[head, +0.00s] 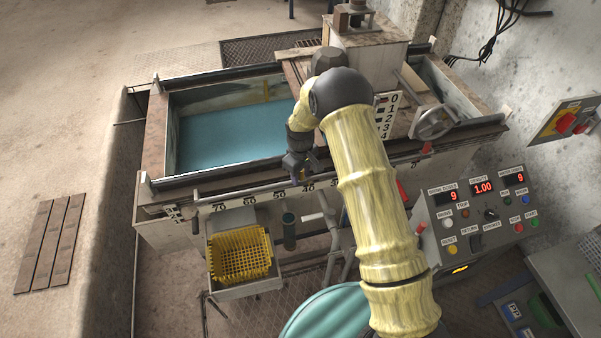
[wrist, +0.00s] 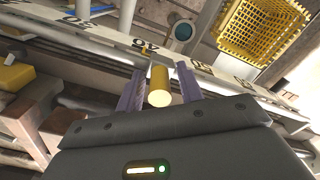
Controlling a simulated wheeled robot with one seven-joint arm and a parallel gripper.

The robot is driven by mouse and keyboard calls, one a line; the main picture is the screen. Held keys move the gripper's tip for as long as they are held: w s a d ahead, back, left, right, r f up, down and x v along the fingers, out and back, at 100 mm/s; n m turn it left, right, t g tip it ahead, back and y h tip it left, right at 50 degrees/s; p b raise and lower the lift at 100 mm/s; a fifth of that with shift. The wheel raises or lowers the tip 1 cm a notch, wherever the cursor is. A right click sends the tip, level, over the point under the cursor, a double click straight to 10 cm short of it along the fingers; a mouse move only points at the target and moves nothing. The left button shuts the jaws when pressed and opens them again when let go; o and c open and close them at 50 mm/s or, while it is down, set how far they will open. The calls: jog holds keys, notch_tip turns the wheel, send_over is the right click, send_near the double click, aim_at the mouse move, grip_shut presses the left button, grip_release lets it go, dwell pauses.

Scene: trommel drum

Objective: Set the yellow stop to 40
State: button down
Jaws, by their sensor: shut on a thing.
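The yellow stop shows in the wrist view as a yellow cylindrical knob (wrist: 160,78) between the two fingers of my gripper (wrist: 160,70). The gripper is shut on it. A small yellow tip lies just beyond the knob, at the 40 mark on the pale scale (wrist: 112,35); its exact alignment is too small to tell. In the head view my gripper (head: 298,168) is at the rail along the tank's front, above the scale (head: 264,200) near 40. The stop is hidden there by the gripper.
The blue-filled tank (head: 152,150) lies behind the rail. A yellow basket (head: 240,254) hangs below the scale at the left. A handwheel (head: 434,121) and a control panel (head: 470,212) are at the right. A yellow block (wrist: 15,77) shows at the left of the wrist view.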

jog(key=c, duration=1.3)
grip_release()
jog(key=shift+r, duration=0.1)
notch_tip(320, 180, up, 17)
jog(key=p, duration=0.1)
jog(key=shift+r, duration=0.1)
